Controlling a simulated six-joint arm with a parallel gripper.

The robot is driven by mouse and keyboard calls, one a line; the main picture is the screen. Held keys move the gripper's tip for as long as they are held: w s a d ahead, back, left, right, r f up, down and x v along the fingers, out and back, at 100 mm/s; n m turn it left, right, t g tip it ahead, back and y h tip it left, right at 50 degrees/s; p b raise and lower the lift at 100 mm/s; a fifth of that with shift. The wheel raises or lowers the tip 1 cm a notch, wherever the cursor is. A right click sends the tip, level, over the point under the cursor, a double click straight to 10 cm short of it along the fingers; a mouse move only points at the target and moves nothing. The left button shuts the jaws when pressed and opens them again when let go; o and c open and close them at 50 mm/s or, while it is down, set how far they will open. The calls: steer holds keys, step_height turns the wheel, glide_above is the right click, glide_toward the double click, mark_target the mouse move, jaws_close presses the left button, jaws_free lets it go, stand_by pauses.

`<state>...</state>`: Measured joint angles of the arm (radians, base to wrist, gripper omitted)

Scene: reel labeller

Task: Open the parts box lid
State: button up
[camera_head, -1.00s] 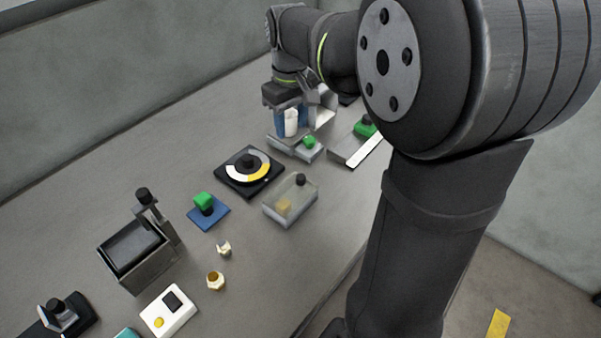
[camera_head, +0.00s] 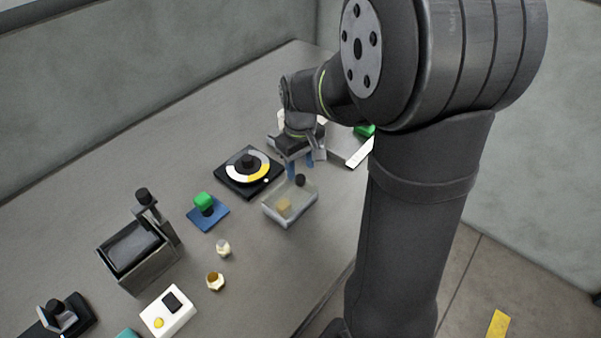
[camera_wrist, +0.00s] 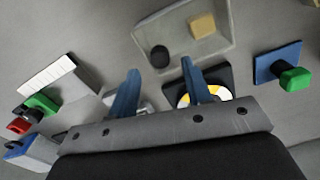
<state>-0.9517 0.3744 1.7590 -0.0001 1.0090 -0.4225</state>
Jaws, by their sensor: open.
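The parts box (camera_head: 287,210) is a clear box with a tan block inside, and a dark knob (camera_head: 300,180) stands on its lid at the far side. It also shows at the top of the wrist view (camera_wrist: 205,48), with its knob (camera_wrist: 159,56) near its lower left corner. The lid looks closed. My gripper (camera_head: 305,170) is just behind the box, close to the knob. In the wrist view its two blue fingers (camera_wrist: 158,80) are apart with nothing between them, and the knob lies ahead of the gap.
A black dial (camera_head: 248,170) with a white and yellow ring stands left of the box. A green knob on a blue plate (camera_head: 207,212) is farther left. A device with a white strip (camera_head: 352,148) is right of my gripper. Bare table lies in front of the box.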

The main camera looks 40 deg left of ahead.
mark_target(301, 177)
steer(key=shift+f, duration=1.7)
steer(key=shift+w, duration=0.1)
jaws_close()
